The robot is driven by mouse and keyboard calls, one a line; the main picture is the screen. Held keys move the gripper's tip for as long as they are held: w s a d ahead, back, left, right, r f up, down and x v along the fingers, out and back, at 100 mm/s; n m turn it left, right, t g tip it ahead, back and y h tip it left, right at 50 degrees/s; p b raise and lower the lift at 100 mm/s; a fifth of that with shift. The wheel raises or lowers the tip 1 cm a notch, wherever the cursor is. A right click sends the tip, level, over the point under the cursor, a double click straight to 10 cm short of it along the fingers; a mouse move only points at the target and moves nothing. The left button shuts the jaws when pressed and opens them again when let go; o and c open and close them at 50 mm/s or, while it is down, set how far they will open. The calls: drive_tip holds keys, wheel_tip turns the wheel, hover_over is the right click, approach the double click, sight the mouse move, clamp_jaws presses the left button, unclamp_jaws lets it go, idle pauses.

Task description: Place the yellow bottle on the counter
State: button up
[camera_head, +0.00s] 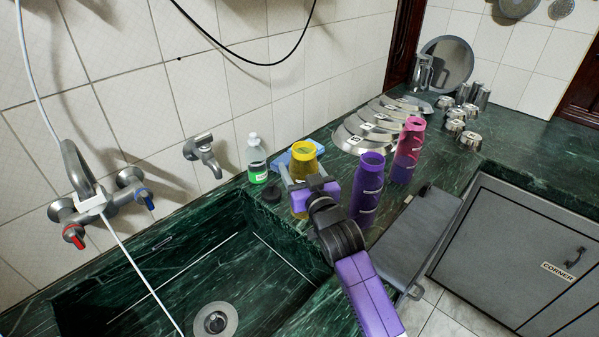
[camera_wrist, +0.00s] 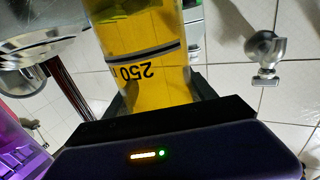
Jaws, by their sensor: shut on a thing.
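The yellow bottle (camera_head: 303,158) stands upright at the counter beside the sink in the head view. My gripper (camera_head: 300,186) is shut around its lower body. In the wrist view the yellow bottle (camera_wrist: 150,70) fills the middle between the dark fingers, with an upside-down "250" mark on it. The green marble counter (camera_head: 395,205) lies around and behind it.
A purple bottle (camera_head: 367,190) stands close to the right, with a pink and purple bottle (camera_head: 408,150) behind it. A clear bottle with green liquid (camera_head: 256,160) is at the left. The sink (camera_head: 215,265) opens at front left. Steel plates (camera_head: 365,130) lean behind.

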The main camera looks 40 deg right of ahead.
drive_tip(key=shift+f, duration=0.55)
drive_tip(key=shift+f, duration=0.2)
drive_tip(key=o, duration=1.5)
drive_tip(key=v, duration=1.2)
drive_tip(key=shift+r+b, duration=0.25)
drive_tip(key=shift+b, duration=0.15)
